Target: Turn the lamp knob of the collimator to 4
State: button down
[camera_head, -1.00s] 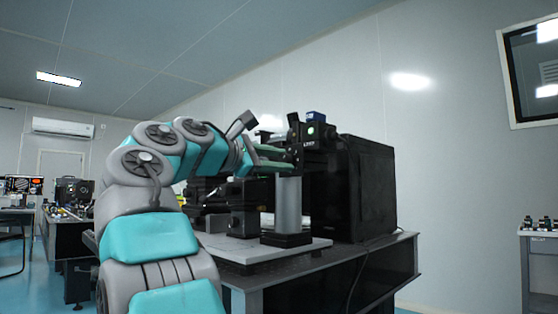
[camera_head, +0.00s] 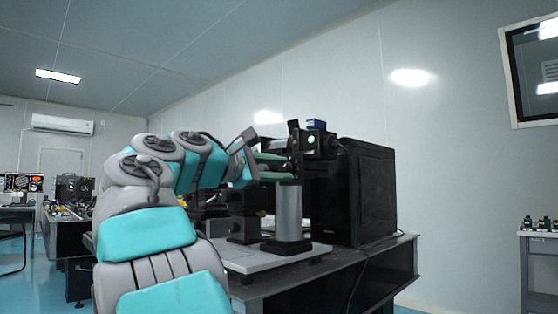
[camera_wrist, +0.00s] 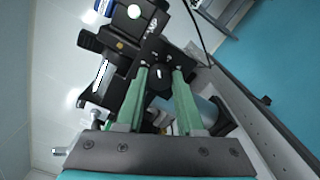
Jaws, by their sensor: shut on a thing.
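The collimator (camera_head: 318,143) is a black instrument with a lit green spot, on a grey post on the table at centre right. It fills the upper left of the wrist view (camera_wrist: 118,45). My gripper (camera_head: 290,166) reaches it from the left with two green fingers. In the wrist view my gripper (camera_wrist: 162,70) has its fingertips against the dark body below the green spot. The jaws are shut on a small dark part there, which looks like the lamp knob. The fingers mostly hide it, and its scale marks cannot be read.
A large black box (camera_head: 366,190) stands right behind the collimator. The grey post (camera_head: 288,212) rises just below my fingers. Other dark optical mounts (camera_head: 243,213) stand left of the post on the pale board. A cable hangs at the table's right side.

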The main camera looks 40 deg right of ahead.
jog(key=shift+s+m+p, duration=0.1)
jog(key=shift+m+p, duration=0.8)
jog(key=shift+p, duration=0.1)
jog(key=shift+f+m, duration=0.15)
jog(key=shift+m, duration=1.05)
jog(key=m+b, duration=0.3)
jog(key=m, duration=0.1)
jog(key=shift+f+m, duration=0.1)
jog(key=shift+m, duration=0.2)
jog(key=m+b, duration=0.1)
jog(key=m, duration=0.2)
jog(key=shift+m+b, duration=0.3)
jog(key=shift+b, duration=0.05)
jog(key=m+b, duration=0.1)
jog(key=m, duration=0.7)
jog(key=shift+w+m, duration=0.2)
jog(key=shift+m, duration=0.2)
jog(key=shift+r+m, duration=0.2)
jog(key=shift+m, duration=1.7)
